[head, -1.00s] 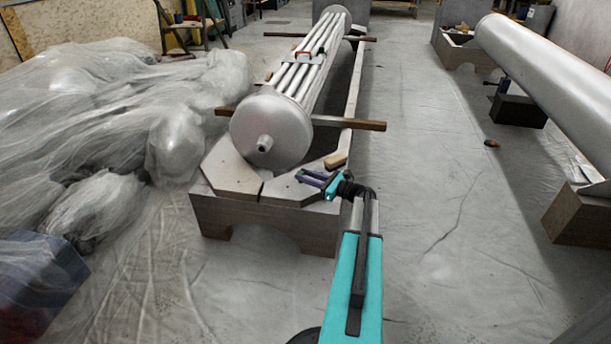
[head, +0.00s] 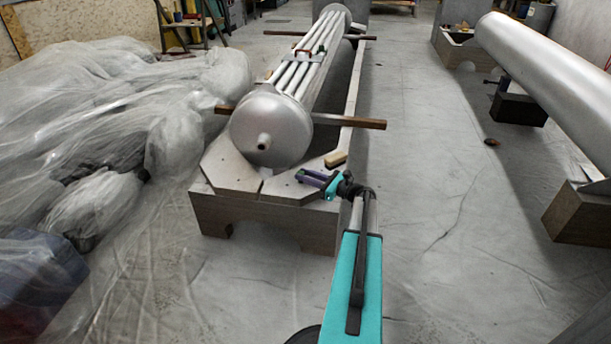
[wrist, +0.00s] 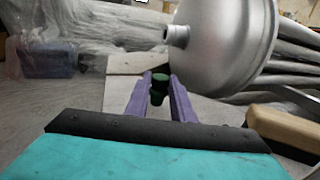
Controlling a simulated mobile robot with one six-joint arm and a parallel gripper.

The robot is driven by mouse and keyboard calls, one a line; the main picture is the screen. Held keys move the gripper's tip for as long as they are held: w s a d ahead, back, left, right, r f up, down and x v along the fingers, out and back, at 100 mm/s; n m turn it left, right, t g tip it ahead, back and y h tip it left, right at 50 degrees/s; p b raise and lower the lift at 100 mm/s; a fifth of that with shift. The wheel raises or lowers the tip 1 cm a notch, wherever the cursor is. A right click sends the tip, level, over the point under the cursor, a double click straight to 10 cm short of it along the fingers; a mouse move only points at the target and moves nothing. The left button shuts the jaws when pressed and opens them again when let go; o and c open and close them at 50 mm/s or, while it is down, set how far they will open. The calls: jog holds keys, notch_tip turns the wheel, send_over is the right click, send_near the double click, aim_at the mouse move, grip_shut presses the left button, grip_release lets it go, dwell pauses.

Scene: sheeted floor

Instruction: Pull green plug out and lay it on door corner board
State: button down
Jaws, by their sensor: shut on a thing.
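The green plug (wrist: 159,84) is small and dark, upright between the two purple fingertips of my gripper (wrist: 160,92) in the wrist view. My gripper also shows in the head view (head: 308,178), low over the right front corner board of the wooden stand, shut on the plug. The plug cannot be made out in the head view. Whether its lower end is still in a hole is hidden. Pale corner boards lie on the stand's front end, one at the left (head: 230,170) and one at the right (head: 290,190), with a seam between them.
A silver cylinder (head: 270,130) with a short nozzle rests just behind my gripper. A tan wooden block (head: 335,159) lies right of it and shows in the wrist view (wrist: 285,128). A wooden bar (head: 350,122) crosses behind.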

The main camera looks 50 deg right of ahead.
jog(key=shift+f, duration=0.35)
jog(key=c, duration=1.5)
grip_release()
jog(key=shift+o, duration=0.2)
jog(key=p+v, duration=0.4)
jog(key=v, duration=1)
jog(key=shift+a, duration=0.1)
jog(key=shift+w, duration=0.1)
